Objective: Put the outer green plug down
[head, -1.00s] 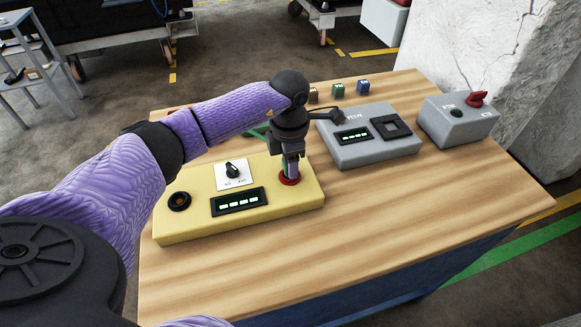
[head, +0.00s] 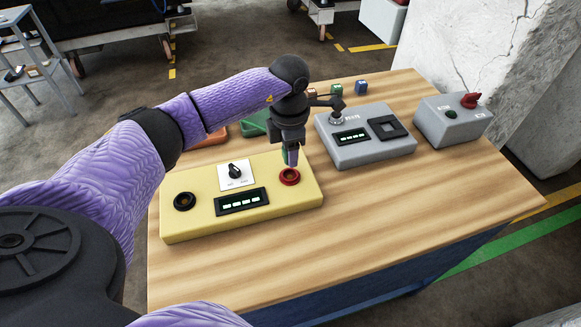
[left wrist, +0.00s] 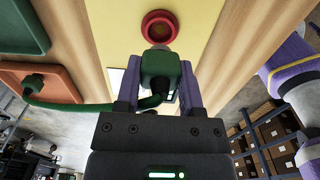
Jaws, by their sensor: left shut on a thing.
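My left gripper (head: 291,160) is shut on a green plug (left wrist: 160,70), one finger on each side of it. In the head view the gripper is over the back right of the yellow box (head: 240,195) and hides most of the plug. The red-ringed socket (head: 289,177) on that box is open and empty; it also shows in the left wrist view (left wrist: 160,28), apart from the plug. A green cable (left wrist: 80,106) runs from the plug to a green piece (left wrist: 34,83) on an orange pad (left wrist: 60,92). My right gripper is not in view.
Behind the yellow box lie a green pad (head: 253,122) and the orange pad (head: 215,137). The front of the wooden table (head: 400,225) is clear.

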